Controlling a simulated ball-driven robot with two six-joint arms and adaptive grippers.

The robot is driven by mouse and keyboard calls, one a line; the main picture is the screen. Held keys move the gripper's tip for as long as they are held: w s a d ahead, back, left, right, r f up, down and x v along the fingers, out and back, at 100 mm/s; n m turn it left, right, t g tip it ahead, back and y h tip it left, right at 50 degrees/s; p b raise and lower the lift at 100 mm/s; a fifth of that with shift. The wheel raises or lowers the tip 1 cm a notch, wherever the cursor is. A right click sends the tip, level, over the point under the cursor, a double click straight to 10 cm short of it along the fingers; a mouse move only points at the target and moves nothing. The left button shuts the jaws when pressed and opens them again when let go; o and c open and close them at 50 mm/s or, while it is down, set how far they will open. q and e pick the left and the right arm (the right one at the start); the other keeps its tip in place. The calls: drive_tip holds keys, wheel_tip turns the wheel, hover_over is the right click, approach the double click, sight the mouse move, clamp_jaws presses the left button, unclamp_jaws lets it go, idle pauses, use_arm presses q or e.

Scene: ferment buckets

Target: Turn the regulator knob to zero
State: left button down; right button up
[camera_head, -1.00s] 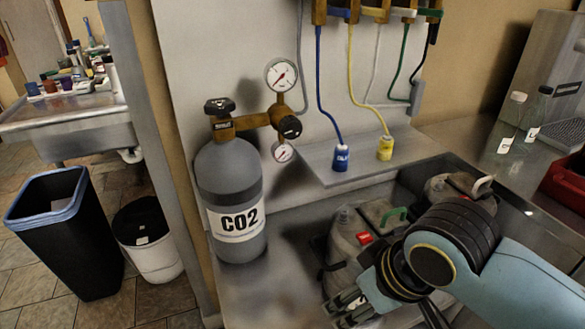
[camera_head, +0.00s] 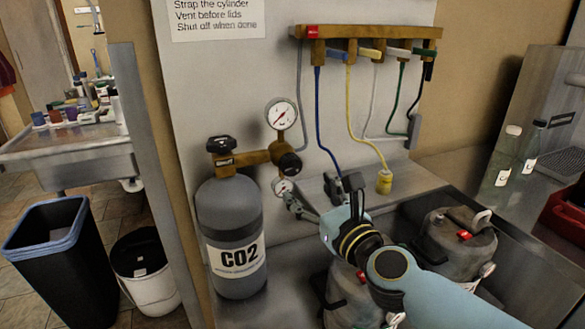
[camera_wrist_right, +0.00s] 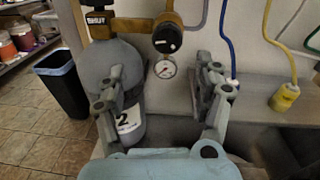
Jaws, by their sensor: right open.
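The black regulator knob (camera_head: 290,163) sits on the right end of the brass regulator on the grey CO2 cylinder (camera_head: 232,215). In the right wrist view the knob (camera_wrist_right: 167,38) is ahead of and above the jaws. A large gauge (camera_head: 281,114) stands above the knob, with a red needle. A small gauge (camera_head: 283,187) hangs below it and also shows in the wrist view (camera_wrist_right: 165,68). My right gripper (camera_head: 316,197) is open and empty, below and right of the knob, apart from it. My left gripper is out of view.
A brass manifold (camera_head: 375,50) with colored hoses hangs on the wall panel. A yellow hose fitting (camera_head: 384,183) rests on the shelf right of my gripper. Grey buckets (camera_head: 455,235) stand in the sink below. A black bin (camera_head: 48,260) stands at left.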

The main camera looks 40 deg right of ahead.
sight(293, 169)
drive_tip(key=shift+m+h, duration=0.3)
drive_tip(key=shift+m, duration=0.3)
drive_tip(key=x, duration=1.1)
drive_tip(key=shift+s+d+f, duration=0.1)
drive_tip(key=shift+d+f, duration=0.1)
drive_tip(key=shift+d, duration=0.2)
drive_tip(key=c, duration=1.2)
